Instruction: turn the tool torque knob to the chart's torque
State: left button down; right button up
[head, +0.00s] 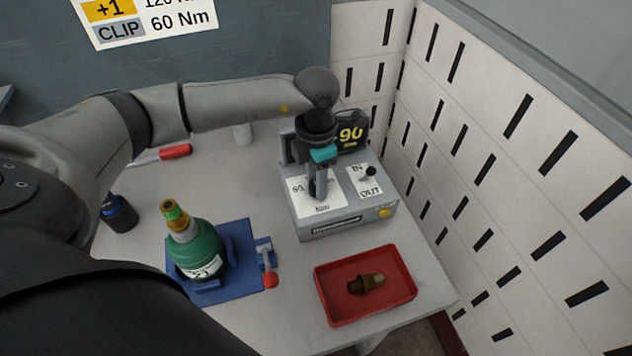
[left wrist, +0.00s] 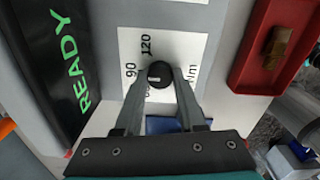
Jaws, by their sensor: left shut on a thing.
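The torque knob (left wrist: 161,75) is small, round and black on a white dial label (left wrist: 190,45) on the grey tool box (head: 347,222). My left gripper (head: 318,190) comes down onto it from above and is shut on it; in the left wrist view its fingers (left wrist: 160,84) sit on either side of the knob. The knob's white mark points toward the printed 90; 120 is also legible.
A small black IN/OUT lever (head: 369,172) stands right of the dial. A red tray (head: 323,301) with a brown fitting (head: 366,284) is in front. A green bottle (head: 201,249) stands in a blue fixture (head: 243,240) at left. A white slotted wall (head: 470,140) closes the right side.

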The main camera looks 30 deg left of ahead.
pick_arm(q)
jog(key=shift+r, duration=0.1)
dwell(0.3)
jog(key=c, duration=0.5)
grip_release()
notch_tip(320, 180, up, 15)
dwell(0.7)
